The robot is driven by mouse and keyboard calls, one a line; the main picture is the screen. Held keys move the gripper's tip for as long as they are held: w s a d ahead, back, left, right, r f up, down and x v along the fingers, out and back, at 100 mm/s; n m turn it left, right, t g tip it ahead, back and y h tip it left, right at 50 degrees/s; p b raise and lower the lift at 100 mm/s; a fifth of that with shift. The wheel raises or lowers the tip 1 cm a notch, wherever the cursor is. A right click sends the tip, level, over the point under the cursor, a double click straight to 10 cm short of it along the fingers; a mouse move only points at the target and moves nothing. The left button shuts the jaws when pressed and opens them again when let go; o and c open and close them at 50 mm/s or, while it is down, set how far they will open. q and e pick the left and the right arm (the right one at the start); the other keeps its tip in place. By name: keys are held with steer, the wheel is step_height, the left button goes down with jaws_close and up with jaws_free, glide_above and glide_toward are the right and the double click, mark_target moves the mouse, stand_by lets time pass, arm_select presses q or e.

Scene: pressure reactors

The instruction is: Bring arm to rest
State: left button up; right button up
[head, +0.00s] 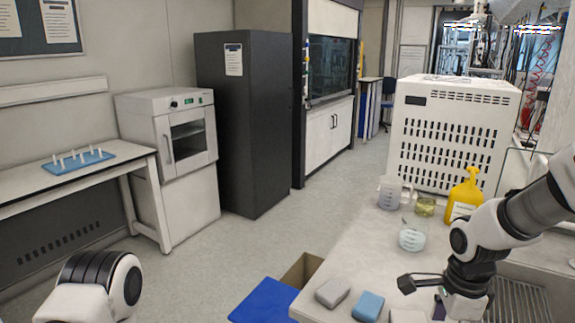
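My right arm comes in from the right over the bench. Its black gripper (422,297) is low over the bench's front part, with its fingers apart and nothing seen between them. It is to the right of a blue sponge-like block (368,306) and a grey block (333,292), apart from both. My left arm shows only as a white and black joint (98,285) at the lower left. The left gripper is out of view.
The bench (345,262) carries a plastic jug (389,192), a beaker (412,236), a yellow bottle (465,197) and a large white vented box (450,140). The middle floor (225,255) is clear.

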steer(key=s+a+f+n+g, duration=0.2)
steer(key=s+f+n, duration=0.4)
steer(key=s+f, duration=0.85)
steer(key=s+a+f+n+g, duration=0.15)
steer(key=s+f+n, duration=0.55)
steer(key=s+f, duration=0.75)
steer(key=w+f+n+t, duration=0.2)
steer(key=w+n+t, duration=0.1)
steer(key=w+n, duration=0.2)
steer(key=shift+w+d+f, duration=0.2)
steer(key=shift+w, duration=0.9)
